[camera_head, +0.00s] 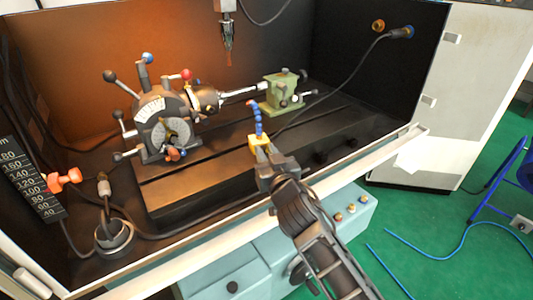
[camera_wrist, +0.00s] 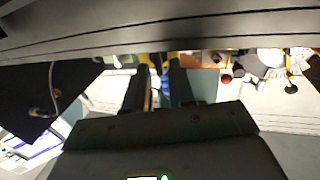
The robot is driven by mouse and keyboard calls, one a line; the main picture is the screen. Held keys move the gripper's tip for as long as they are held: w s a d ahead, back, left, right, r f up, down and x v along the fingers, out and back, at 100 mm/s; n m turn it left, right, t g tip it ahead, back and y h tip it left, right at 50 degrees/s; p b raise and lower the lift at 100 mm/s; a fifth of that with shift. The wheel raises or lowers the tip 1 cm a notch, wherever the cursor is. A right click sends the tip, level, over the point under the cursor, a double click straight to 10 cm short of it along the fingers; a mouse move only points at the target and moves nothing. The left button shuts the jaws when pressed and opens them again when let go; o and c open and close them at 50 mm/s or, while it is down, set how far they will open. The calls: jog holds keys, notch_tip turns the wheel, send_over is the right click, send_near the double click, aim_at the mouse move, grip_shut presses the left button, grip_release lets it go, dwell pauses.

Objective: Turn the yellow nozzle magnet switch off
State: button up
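The yellow nozzle magnet base (camera_head: 259,141) sits on the front part of the dark machine bed in the head view. A blue segmented nozzle (camera_head: 254,113) rises from it. My gripper (camera_head: 267,158) is just in front of the yellow base, very close; I cannot tell whether it touches. In the wrist view, the two dark fingers (camera_wrist: 160,88) stand a little apart, with a narrow gap between them. Slivers of yellow and blue show in and above this gap. The magnet's switch is too small or hidden to make out.
The indexing chuck (camera_head: 164,125) with ball-ended levers stands to the left. A green tailstock (camera_head: 283,92) stands behind right, and a spindle tool (camera_head: 228,45) hangs above. A pale front rail (camera_head: 340,165) crosses under my arm. A black cable runs along the bed's right.

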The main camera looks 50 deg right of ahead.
grip_shut()
dwell(0.3)
jog(key=n, duration=0.3)
jog(key=shift+w+a+n, duration=0.1)
jog(key=shift+a+n, duration=0.1)
jog(key=shift+n, duration=0.1)
jog(key=shift+w+a+f+n, duration=0.1)
jog(key=shift+n, duration=0.85)
jog(key=shift+a+f+n, duration=0.1)
jog(key=shift+n, duration=0.85)
jog(key=shift+o, duration=1.1)
grip_release()
